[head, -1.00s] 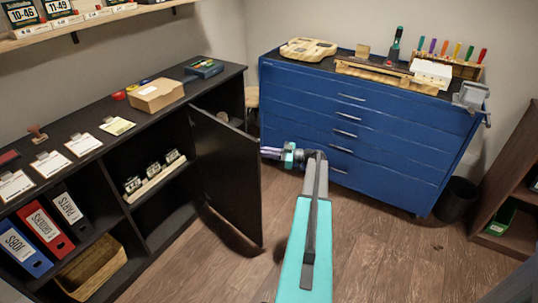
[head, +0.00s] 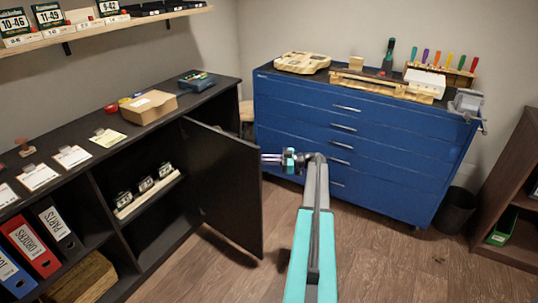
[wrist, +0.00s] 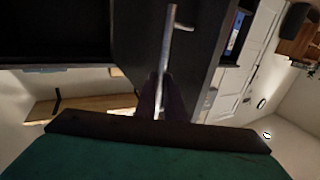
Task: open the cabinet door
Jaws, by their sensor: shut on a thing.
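The black cabinet door (head: 222,188) stands swung out from the dark cabinet (head: 140,135), leaving the compartment beside it open to view. My gripper (head: 270,158) is at the door's free edge, on its far side in the head view. In the wrist view the door (wrist: 205,62) shows its outer face with a metal bar handle (wrist: 167,60). My gripper's fingers (wrist: 160,100) are closed around the lower part of this handle. The handle is hidden behind the door in the head view.
A blue drawer chest (head: 350,140) stands behind my gripper, with tools on top. Inside the cabinet are a rack of small boxes (head: 147,192), binders (head: 40,240) and a basket (head: 85,280). Wooden floor (head: 400,260) is free to the right, before a bin (head: 455,208).

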